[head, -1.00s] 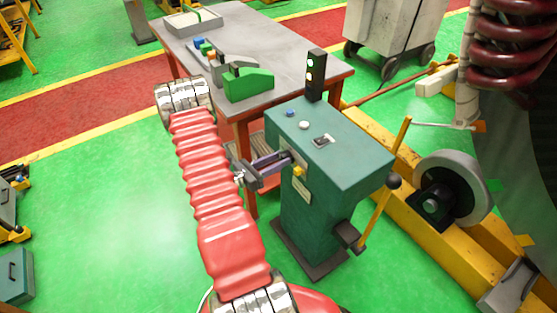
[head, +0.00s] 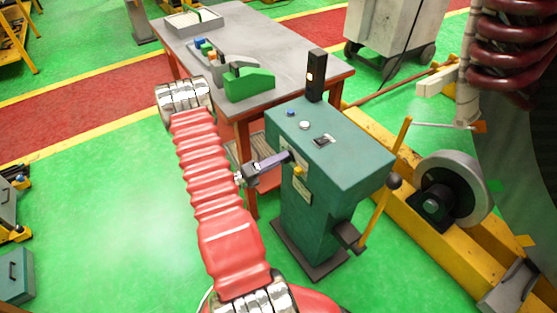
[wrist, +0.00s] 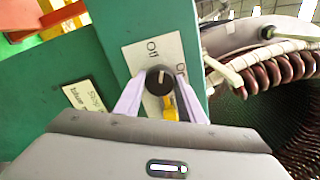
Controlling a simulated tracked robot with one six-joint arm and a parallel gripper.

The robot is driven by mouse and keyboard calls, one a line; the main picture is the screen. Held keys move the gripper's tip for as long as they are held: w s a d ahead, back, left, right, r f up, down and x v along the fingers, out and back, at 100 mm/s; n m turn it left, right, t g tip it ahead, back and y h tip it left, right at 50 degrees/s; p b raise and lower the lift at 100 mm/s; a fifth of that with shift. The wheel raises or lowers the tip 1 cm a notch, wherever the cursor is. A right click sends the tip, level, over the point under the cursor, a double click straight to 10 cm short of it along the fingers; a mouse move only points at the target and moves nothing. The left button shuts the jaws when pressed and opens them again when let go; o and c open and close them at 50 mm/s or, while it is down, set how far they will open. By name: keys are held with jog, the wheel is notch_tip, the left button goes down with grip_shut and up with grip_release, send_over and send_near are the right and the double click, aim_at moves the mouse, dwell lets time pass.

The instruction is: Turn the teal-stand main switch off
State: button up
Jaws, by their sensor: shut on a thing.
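The teal stand (head: 335,165) stands right of my arm. Its main switch is a round black knob (wrist: 159,80) with a pale mark, on a white plate (wrist: 140,58) lettered Off and On. The mark appears to point up toward the Off lettering. My gripper (head: 288,157) is at the stand's left face; in the wrist view its two pale violet fingers (wrist: 158,95) are on either side of the knob, shut on it. A black lamp post (head: 316,72) on the stand shows one pale amber lamp.
A yellow part (wrist: 169,107) is just below the knob. A yellow lever (head: 384,185) rises at the stand's right. A grey-topped table (head: 290,50) with a green block (head: 248,84) stands behind. Green floor (head: 110,215) is open at left.

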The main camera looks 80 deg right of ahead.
jog(key=n, duration=0.4)
jog(key=shift+w+f+n, duration=0.1)
jog(key=shift+f+n, duration=0.1)
jog(key=shift+n, duration=0.2)
jog(key=o, duration=1.1)
jog(key=shift+c, duration=0.2)
jog(key=v, duration=1.3)
jog(key=shift+w+a, duration=0.25)
jog(key=shift+w, duration=0.05)
